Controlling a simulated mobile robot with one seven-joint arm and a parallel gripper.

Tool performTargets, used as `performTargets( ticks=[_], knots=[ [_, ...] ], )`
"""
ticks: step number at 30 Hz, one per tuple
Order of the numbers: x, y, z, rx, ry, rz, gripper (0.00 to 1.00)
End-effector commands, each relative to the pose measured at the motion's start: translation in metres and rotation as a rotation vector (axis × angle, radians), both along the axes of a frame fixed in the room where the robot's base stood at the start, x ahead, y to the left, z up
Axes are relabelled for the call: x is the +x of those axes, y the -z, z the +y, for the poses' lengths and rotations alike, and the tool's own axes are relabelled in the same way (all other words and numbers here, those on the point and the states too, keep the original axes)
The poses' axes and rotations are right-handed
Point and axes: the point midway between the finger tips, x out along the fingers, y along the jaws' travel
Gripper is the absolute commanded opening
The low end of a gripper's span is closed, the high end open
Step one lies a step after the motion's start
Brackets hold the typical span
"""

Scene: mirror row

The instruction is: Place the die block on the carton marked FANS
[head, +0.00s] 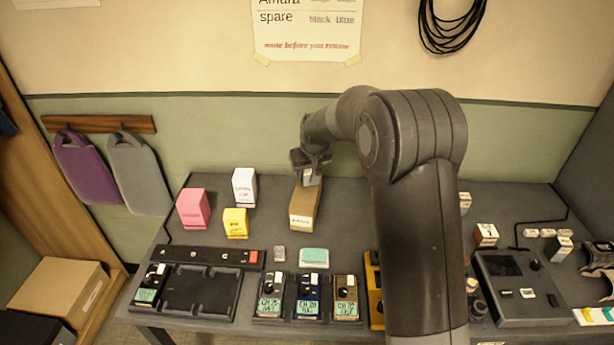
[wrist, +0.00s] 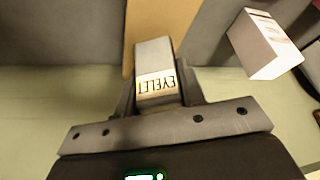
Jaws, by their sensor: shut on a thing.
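My gripper (head: 311,172) is shut on the die block, a small grey block (wrist: 153,55) with a pale label reading EYELET. In the head view the block (head: 309,179) is at the far end of a long tan carton (head: 302,209). The carton also shows behind the block in the wrist view (wrist: 150,15). I cannot tell whether the block touches it. Pink (head: 193,210), yellow (head: 236,224) and white (head: 244,187) cartons stand to the left. Their labels and the tan carton's are too small to read, so I cannot tell which is marked FANS.
Radio-like units (head: 308,298) line the table's front, with a black tray (head: 200,290) at left. A small grey piece (head: 279,253) and a teal-topped pad (head: 314,257) lie before the tan carton. A dark console (head: 515,285) stands at right. My arm hides the table right of centre.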

Motion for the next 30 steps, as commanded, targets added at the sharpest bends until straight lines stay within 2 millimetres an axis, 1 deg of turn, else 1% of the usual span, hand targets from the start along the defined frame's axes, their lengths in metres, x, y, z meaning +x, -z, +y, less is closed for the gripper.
performTargets(
  ticks=[1, 3, 14, 15, 21, 23, 30],
  knots=[
    [-0.001, 0.009, 0.0, -0.001, 0.0, 0.004, 0.07],
    [0.0, 0.017, 0.0, -0.001, 0.0, 0.002, 0.07],
    [0.0, 0.021, 0.0, 0.0, 0.0, 0.001, 0.07],
    [0.0, 0.021, 0.0, 0.0, 0.0, 0.001, 0.38],
    [0.0, 0.021, 0.0, 0.0, 0.0, 0.001, 0.54],
    [0.0, 0.021, 0.0, 0.0, 0.0, 0.001, 0.58],
    [0.0, 0.02, 0.0, 0.0, 0.0, 0.001, 0.58]
  ],
)
